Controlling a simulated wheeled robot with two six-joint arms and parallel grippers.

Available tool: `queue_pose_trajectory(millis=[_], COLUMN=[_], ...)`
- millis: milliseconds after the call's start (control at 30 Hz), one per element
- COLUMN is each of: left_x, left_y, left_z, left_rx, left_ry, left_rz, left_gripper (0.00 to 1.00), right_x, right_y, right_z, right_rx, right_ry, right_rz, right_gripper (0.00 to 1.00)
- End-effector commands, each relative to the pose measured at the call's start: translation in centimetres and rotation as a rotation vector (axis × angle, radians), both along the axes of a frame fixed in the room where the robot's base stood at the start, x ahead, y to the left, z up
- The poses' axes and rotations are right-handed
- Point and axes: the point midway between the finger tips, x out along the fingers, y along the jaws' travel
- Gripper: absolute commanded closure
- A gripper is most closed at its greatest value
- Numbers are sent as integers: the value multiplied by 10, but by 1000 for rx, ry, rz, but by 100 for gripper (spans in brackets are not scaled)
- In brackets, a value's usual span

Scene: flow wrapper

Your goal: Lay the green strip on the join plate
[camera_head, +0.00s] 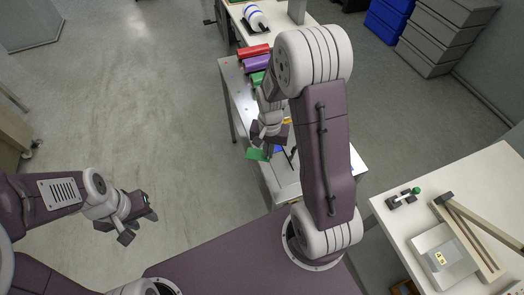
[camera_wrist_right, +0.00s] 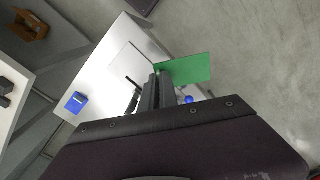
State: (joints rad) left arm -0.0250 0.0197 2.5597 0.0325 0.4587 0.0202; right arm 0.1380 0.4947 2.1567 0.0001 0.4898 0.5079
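The green strip (camera_head: 257,154) is a flat piece at the fingertips of my right gripper (camera_head: 268,138). In the right wrist view the strip (camera_wrist_right: 186,69) sticks out to the right from the closed finger pair (camera_wrist_right: 158,88), over the table edge and the floor. A pale square plate (camera_wrist_right: 127,62) on the white table may be the join plate; I cannot tell for sure. My right arm hides much of this table in the head view. My left gripper (camera_head: 138,222) is open and empty above the floor.
Red (camera_head: 254,50), purple (camera_head: 257,63) and green (camera_head: 258,78) rolls lie at the table's far end. A blue block (camera_wrist_right: 76,102) and a blue knob (camera_wrist_right: 188,99) show near the plate. Another white table (camera_head: 400,235) with a wooden-armed device stands at right.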

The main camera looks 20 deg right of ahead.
Motion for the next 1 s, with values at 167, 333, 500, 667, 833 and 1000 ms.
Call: queue_pose_trajectory(millis=[167,333,500,667,833,1000], left_x=[0,0,0,0,0,0], left_y=[0,0,0,0,0,0], left_z=[-4,0,1,-1,-9,-26], left_rx=[0,0,0,0,0,0], left_ry=[0,0,0,0,0,0], left_rz=[0,0,0,0,0,0], left_gripper=[64,64,64,64,64,64], right_x=[-7,-15,-18,-18,-18,-18], right_y=[-32,-56,-66,-66,-66,-66], right_z=[-24,-37,-42,-44,-53,-71], right_rx=[-2,-4,-5,-4,-4,-4], right_ry=[4,5,4,3,3,3], right_rz=[-467,-856,-1028,-1041,-1038,-1037], right_gripper=[100,100,100,100,100,100])
